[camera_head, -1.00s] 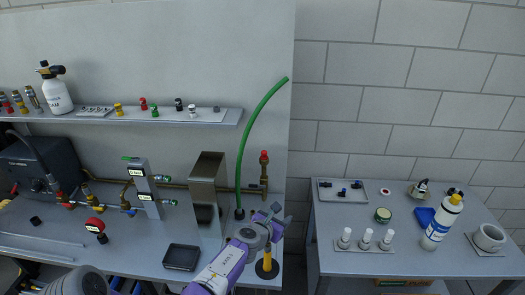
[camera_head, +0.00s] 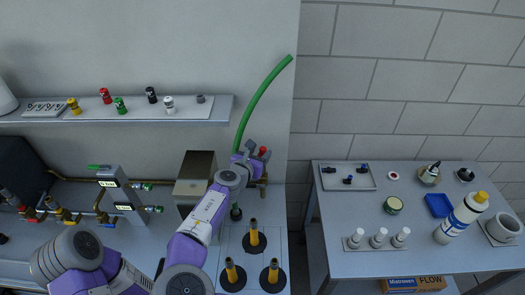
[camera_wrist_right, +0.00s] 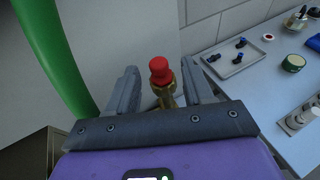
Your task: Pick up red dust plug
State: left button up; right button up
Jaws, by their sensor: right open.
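The red dust plug (camera_head: 263,151) sits on top of an upright brass fitting (camera_head: 263,172) by the back panel. In the right wrist view, the red plug (camera_wrist_right: 160,70) stands on its brass fitting (camera_wrist_right: 166,96) between my two fingers. My right gripper (camera_head: 261,149) is open around or just short of the plug; the exact depth is hard to tell. In the right wrist view, gaps show between the plug and both fingers of this gripper (camera_wrist_right: 161,82). My left arm shows at the lower left, but its gripper is out of view.
A green hose (camera_head: 262,97) rises just left of the right gripper. A steel box (camera_head: 195,175) stands left of my right forearm. Several yellow-and-black cones (camera_head: 254,238) stand below. The shelf (camera_head: 190,114) holds small coloured caps. A side table (camera_head: 345,215) lies to the right.

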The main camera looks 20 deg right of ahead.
aim_at(262, 149)
jog(key=x, duration=0.4)
jog(key=shift+w+d+f+p, duration=0.1)
jog(key=shift+w+f+p, duration=0.15)
jog(key=shift+w+p, duration=0.15)
jog(key=shift+s, duration=0.1)
grip_shut()
